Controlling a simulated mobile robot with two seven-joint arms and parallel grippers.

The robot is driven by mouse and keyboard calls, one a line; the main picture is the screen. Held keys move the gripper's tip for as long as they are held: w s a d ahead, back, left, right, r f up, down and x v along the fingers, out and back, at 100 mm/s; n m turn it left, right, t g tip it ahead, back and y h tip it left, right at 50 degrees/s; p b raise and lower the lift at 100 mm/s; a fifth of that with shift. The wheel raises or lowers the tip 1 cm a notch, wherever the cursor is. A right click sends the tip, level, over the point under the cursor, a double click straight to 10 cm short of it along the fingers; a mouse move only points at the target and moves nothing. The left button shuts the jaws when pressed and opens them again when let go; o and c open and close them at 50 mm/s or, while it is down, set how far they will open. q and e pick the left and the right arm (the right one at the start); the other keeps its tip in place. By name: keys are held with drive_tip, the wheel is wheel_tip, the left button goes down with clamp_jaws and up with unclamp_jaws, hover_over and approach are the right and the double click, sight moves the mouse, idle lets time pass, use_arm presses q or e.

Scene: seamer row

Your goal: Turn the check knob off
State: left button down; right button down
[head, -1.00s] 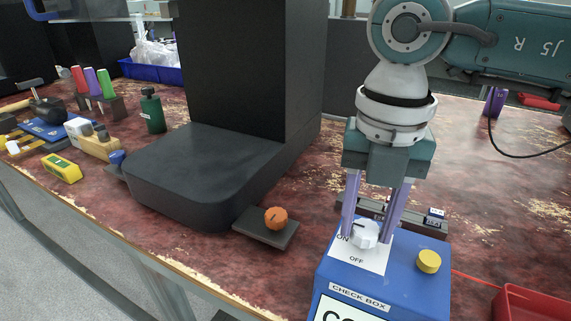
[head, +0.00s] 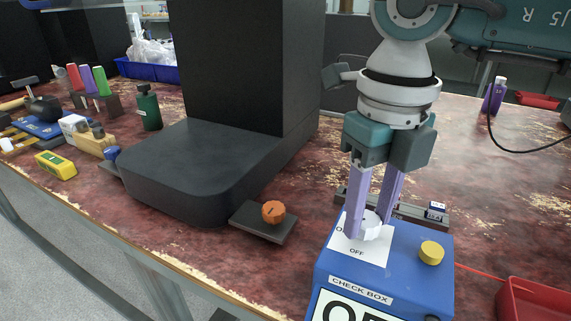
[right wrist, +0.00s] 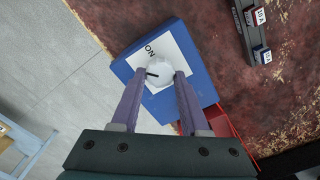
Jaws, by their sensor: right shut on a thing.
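The check knob (head: 373,232) is white and sits on the white label plate (head: 358,257) on top of the blue check box (head: 436,284). My right gripper (head: 367,222) comes down from above with its two purple fingers shut on the knob, one on each side. In the right wrist view the knob (right wrist: 158,72) shows between the fingers, its dark pointer mark facing left. The word ON is above it there, and OFF is hidden. In the head view OFF reads below the knob and ON is partly covered by a finger. My left gripper is not in view.
A yellow button (head: 431,252) is right of the knob. An orange knob (head: 273,211) on a dark plate and a large black machine (head: 190,170) stand to the left. A dark rail (head: 425,216) lies behind the box. A red tray (head: 535,300) is at the right.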

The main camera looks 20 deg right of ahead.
sight(368, 219)
drive_tip(key=n+b, duration=0.2)
drive_tip(key=n, duration=0.3)
drive_tip(key=shift+d+n, duration=0.1)
drive_tip(key=shift+n, duration=0.2)
drive_tip(key=n+b, duration=0.1)
drive_tip(key=n, duration=0.2)
drive_tip(key=shift+w, duration=0.1)
drive_tip(key=shift+n, duration=0.6)
drive_tip(key=shift+c, duration=2.1)
unclamp_jaws()
wheel_tip(368, 219, up, 10)
drive_tip(key=p, duration=0.1)
